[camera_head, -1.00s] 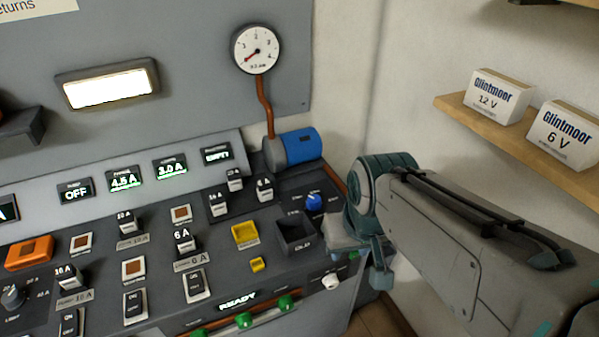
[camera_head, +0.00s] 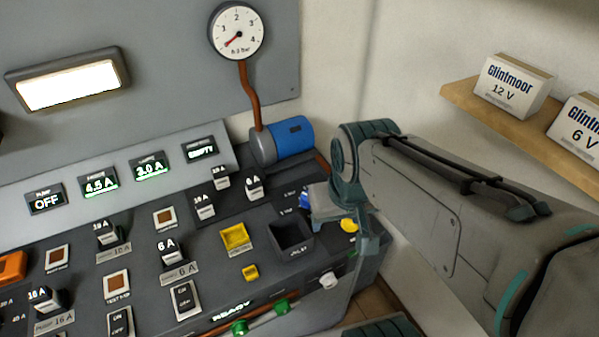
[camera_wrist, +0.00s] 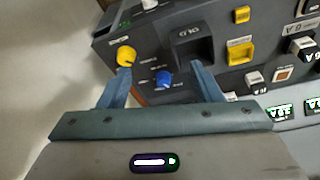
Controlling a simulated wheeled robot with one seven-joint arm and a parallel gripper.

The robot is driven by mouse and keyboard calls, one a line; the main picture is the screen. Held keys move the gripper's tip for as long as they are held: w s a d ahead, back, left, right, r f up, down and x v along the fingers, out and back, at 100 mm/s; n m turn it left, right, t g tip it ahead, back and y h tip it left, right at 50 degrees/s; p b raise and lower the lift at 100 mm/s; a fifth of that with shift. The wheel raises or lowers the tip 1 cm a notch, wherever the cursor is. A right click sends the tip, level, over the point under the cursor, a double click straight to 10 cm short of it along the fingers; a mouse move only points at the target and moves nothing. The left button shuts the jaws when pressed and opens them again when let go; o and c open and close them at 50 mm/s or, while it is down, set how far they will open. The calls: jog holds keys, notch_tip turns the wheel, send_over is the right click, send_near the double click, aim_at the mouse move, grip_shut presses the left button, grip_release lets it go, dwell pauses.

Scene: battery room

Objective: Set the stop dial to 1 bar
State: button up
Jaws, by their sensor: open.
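A small blue dial (camera_wrist: 165,78) with tiny labels around it is on the desk panel; it looks like the stop dial, but its labels and setting are too small to read. In the head view the blue dial (camera_head: 304,200) is partly hidden by my gripper (camera_head: 324,204). In the wrist view my gripper (camera_wrist: 163,78) is open, with the blue dial showing between its fingertips. I cannot tell how far above the panel they are. The round gauge (camera_head: 237,32) has a red needle pointing low left, below the 1 mark.
A yellow knob (camera_wrist: 126,56) sits close to one finger. A black open tray (camera_head: 290,236) and a yellow button (camera_head: 235,237) lie left of my gripper. A blue cylinder (camera_head: 291,138) stands behind. A shelf with boxes (camera_head: 512,86) is at right.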

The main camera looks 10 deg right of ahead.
jog(key=w+f+m+g+b, duration=0.25)
jog(key=w+m, duration=0.85)
jog(key=w, duration=1.1)
jog(key=shift+g, duration=0.45)
jog(key=f, duration=0.9)
jog(key=s+f+p, duration=0.1)
jog(key=f, duration=0.4)
jog(key=shift+f, duration=0.2)
jog(key=c, duration=1)
